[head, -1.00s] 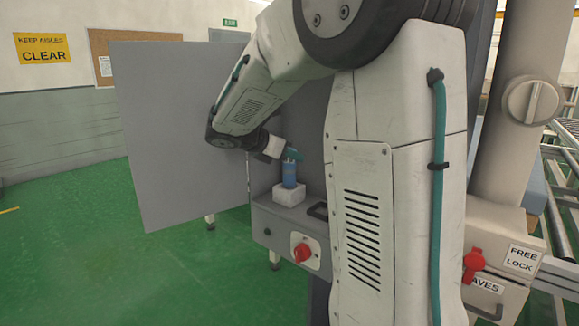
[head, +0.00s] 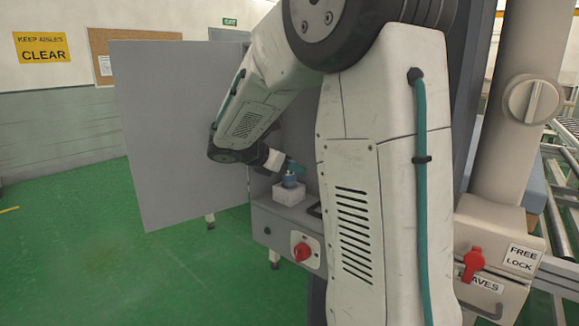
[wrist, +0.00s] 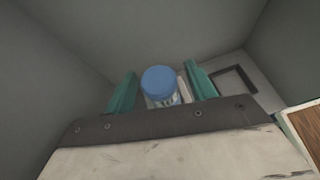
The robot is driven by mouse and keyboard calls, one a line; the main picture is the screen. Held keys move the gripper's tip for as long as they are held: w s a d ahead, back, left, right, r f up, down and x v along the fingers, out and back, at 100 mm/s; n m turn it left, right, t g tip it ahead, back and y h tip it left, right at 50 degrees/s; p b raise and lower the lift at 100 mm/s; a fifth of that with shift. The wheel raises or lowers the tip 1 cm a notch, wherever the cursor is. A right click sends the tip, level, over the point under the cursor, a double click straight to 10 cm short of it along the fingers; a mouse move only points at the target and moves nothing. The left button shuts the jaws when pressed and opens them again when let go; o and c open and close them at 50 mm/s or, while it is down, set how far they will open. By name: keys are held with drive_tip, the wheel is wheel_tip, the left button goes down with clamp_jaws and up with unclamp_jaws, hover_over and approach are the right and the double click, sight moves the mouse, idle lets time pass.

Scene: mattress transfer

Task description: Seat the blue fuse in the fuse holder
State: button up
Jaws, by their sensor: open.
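The blue fuse (head: 289,181) stands upright in the white fuse holder (head: 284,196), with only its upper part showing above the block in the head view. In the wrist view the round blue top of the fuse (wrist: 159,80) lies between the two teal fingers of my gripper (wrist: 160,72). There is a gap on each side, so my gripper is open around the fuse. In the head view my gripper (head: 293,166) is just above the holder. The fuse's lower part is hidden inside the holder.
The holder sits on a grey ledge (head: 265,203) inside a cabinet, with grey walls close around my gripper. The grey cabinet door (head: 175,140) stands open on the left. A red rotary switch (head: 301,252) is on the front below the ledge. My arm hides the cabinet's right side.

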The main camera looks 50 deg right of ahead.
drive_tip(key=v, duration=1.2)
drive_tip(key=s+a+f+m+t+y, duration=0.1)
drive_tip(key=s+a+f+m+y, duration=0.2)
drive_tip(key=s, duration=0.5)
drive_tip(key=s+a+f+m+t+y, duration=0.1)
drive_tip(key=s+a+f+m+y, duration=0.2)
drive_tip(key=s+a+m+y, duration=0.2)
drive_tip(key=s+a+f+m+y, duration=0.3)
drive_tip(key=s+a+m+y, duration=0.1)
drive_tip(key=s+a+m, duration=0.4)
drive_tip(key=s+a, duration=0.2)
drive_tip(key=s, duration=0.2)
drive_tip(key=shift+s+a+f+m+t, duration=0.2)
drive_tip(key=shift+s+m+t, duration=0.1)
drive_tip(key=shift+s+t, duration=0.1)
